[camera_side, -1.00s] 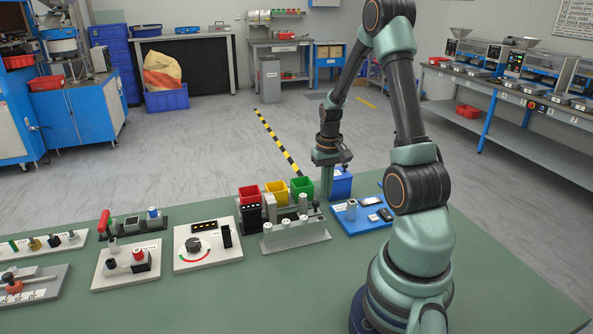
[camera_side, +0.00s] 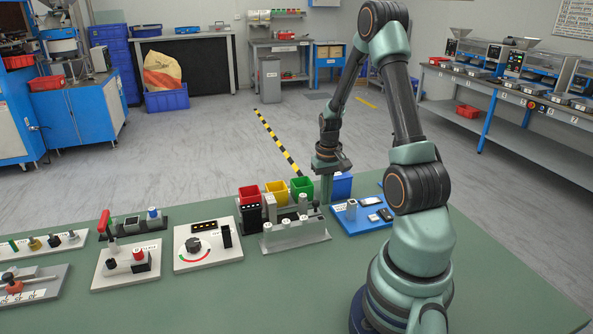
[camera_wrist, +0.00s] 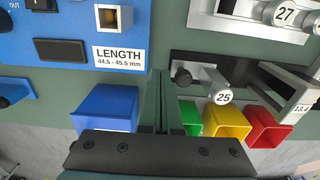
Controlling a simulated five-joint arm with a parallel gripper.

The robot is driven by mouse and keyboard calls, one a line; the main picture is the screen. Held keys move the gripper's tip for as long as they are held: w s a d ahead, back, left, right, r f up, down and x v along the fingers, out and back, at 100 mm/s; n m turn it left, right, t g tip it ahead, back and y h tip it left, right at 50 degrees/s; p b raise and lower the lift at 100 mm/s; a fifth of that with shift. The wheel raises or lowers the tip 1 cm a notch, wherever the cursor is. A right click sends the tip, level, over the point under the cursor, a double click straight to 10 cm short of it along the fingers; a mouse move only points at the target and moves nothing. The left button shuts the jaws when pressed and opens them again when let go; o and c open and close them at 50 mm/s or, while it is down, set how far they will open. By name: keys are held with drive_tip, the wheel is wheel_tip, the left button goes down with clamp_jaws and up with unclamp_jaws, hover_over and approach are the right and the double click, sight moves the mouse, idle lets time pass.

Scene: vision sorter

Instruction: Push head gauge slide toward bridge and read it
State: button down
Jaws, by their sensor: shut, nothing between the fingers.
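The head gauge (camera_wrist: 212,62) is a grey fixture with a dark slot, right of my fingers in the wrist view. The cylinder seems to sit on the slide; the slide itself is hard to make out. A grey bridge-like frame (camera_wrist: 292,90) with a tag resembling 13.4 stands to the right. My gripper (camera_wrist: 162,78) is shut and empty, left of the knob and apart from it in the picture. In the side view my gripper (camera_side: 326,197) is beside the black knob (camera_side: 317,203).
Blue (camera_wrist: 105,106), green (camera_wrist: 190,117), yellow (camera_wrist: 228,121) and red (camera_wrist: 268,128) bins stand close to my fingers. A blue panel (camera_wrist: 72,80) marked LENGTH lies left. A grey rack of cylinders (camera_side: 296,238) stands in front.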

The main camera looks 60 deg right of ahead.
sight(305, 195)
drive_tip(key=shift+w+a, duration=0.1)
drive_tip(key=shift+w+a, duration=2.55)
drive_tip(key=shift+s+d, duration=0.1)
drive_tip(key=shift+s+d, duration=0.3)
drive_tip(key=shift+s, duration=0.05)
drive_tip(key=shift+r, duration=3.5)
drive_tip(key=a+r+n+t, duration=0.2)
drive_tip(key=a+r+n, duration=0.2)
drive_tip(key=a+r, duration=0.3)
drive_tip(key=s+a+r+n+t, duration=0.1)
drive_tip(key=a+r+n+t, duration=0.2)
drive_tip(key=a, duration=1.3)
wheel_tip(305, 195, up, 5)
drive_tip(key=shift+s+a+n+t, duration=0.2)
drive_tip(key=shift+a+n+t, duration=0.1)
drive_tip(key=shift+n, duration=0.7)
